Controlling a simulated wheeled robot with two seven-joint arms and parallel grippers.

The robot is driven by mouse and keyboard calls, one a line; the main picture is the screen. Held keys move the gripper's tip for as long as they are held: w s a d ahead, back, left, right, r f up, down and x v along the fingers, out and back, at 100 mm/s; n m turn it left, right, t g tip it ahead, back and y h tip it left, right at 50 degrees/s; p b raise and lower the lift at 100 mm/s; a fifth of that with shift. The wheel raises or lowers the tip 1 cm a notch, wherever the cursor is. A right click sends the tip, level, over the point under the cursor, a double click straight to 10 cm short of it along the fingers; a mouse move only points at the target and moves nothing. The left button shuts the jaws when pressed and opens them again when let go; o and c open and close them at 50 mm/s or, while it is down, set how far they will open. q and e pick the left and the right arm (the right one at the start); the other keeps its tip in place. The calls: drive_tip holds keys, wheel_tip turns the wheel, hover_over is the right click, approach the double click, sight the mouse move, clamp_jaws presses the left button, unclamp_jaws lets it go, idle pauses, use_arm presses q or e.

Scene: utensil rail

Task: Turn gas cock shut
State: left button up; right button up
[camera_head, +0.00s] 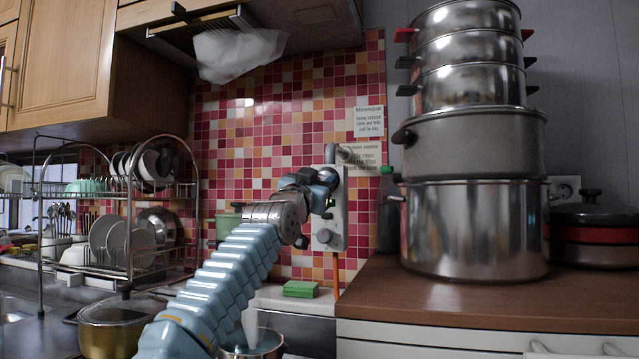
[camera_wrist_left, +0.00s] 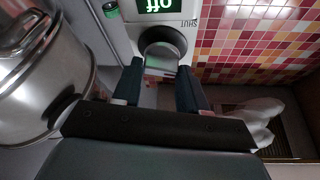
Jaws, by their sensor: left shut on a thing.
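The gas cock (camera_wrist_left: 163,42) is a round grey knob on a pale wall panel (camera_wrist_left: 128,36), with SHUT lettering and a lit green "off" sign beside it in the left wrist view. My left gripper (camera_wrist_left: 160,72) has its two dark fingers on either side of the knob, shut on it. In the head view my left gripper (camera_head: 326,186) is at the upper part of the pale panel (camera_head: 329,220) on the tiled wall, hiding the knob it holds. A small round fitting (camera_head: 325,236) shows lower on the panel. My right gripper is not in view.
Stacked steel pots (camera_head: 475,225) stand close to the right on the brown counter (camera_head: 470,300). A dish rack (camera_head: 120,190) is at the left. A range hood (camera_head: 300,20) hangs above.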

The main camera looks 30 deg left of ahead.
use_arm(q)
drive_tip(key=shift+d+f+n+y+b, duration=0.1)
drive_tip(key=shift+f+n+y+b, duration=0.15)
drive_tip(key=shift+n+y+b, duration=0.6)
drive_tip(key=shift+c, duration=0.3)
drive_tip(key=n, duration=0.3)
drive_tip(key=shift+r+y+b, duration=0.2)
drive_tip(key=shift+y+b, duration=0.05)
drive_tip(key=shift+b, duration=0.05)
drive_tip(key=o, duration=1.1)
